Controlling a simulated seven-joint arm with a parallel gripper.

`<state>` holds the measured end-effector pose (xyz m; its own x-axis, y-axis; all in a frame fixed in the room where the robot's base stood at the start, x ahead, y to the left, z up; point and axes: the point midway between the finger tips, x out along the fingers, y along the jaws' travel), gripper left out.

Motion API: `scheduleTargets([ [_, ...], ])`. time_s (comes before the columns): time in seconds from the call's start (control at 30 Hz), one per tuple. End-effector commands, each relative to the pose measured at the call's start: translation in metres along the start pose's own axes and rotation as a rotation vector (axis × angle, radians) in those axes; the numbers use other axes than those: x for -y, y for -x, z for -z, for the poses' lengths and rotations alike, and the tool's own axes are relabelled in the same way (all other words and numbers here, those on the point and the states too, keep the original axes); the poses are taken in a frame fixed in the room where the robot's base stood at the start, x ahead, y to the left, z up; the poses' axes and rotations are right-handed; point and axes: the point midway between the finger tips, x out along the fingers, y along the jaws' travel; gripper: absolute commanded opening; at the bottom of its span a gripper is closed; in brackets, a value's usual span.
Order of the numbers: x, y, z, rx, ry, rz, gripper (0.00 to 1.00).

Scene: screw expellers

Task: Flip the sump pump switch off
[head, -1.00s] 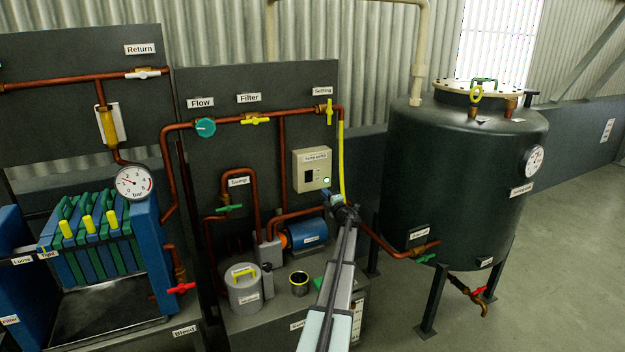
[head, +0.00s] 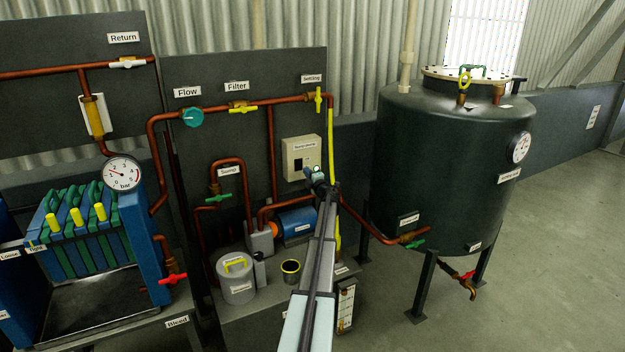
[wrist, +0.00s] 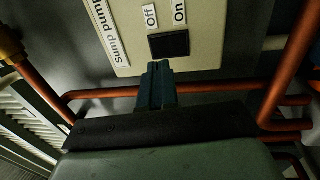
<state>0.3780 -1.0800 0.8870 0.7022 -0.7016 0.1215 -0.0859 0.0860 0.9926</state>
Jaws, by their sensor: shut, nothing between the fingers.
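The sump pump box (head: 301,152) is a cream box on the dark panel, below the filter pipe. In the wrist view its face (wrist: 125,40) shows a "Sump pump" label, "Off" and "On" labels, and a black switch (wrist: 169,45) next to them. The switch's tilt is too dark to read. My gripper (head: 314,175) is at the lower right of the box in the head view and hides part of it. In the wrist view my gripper (wrist: 158,68) is shut and empty, its tips just short of the switch in the picture; contact cannot be told.
Copper pipes (wrist: 105,93) run below the box. A blue pump motor (head: 296,220) sits beneath it, with a grey lidded pot (head: 236,280) and a black cup (head: 290,270) nearby. A yellow hose (head: 331,150) hangs right of the box. A large dark tank (head: 450,160) stands further right.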

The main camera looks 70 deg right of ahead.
Motion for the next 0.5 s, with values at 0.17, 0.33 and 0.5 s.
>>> scheduleTargets([
  [0.17, 0.000, -0.035, -0.002, 0.000, 0.000, -0.001, 0.00],
  [0.33, -0.001, -0.054, -0.001, 0.000, 0.000, -0.001, 0.00],
  [0.5, -0.001, -0.060, 0.000, 0.000, 0.000, -0.001, 0.00],
])
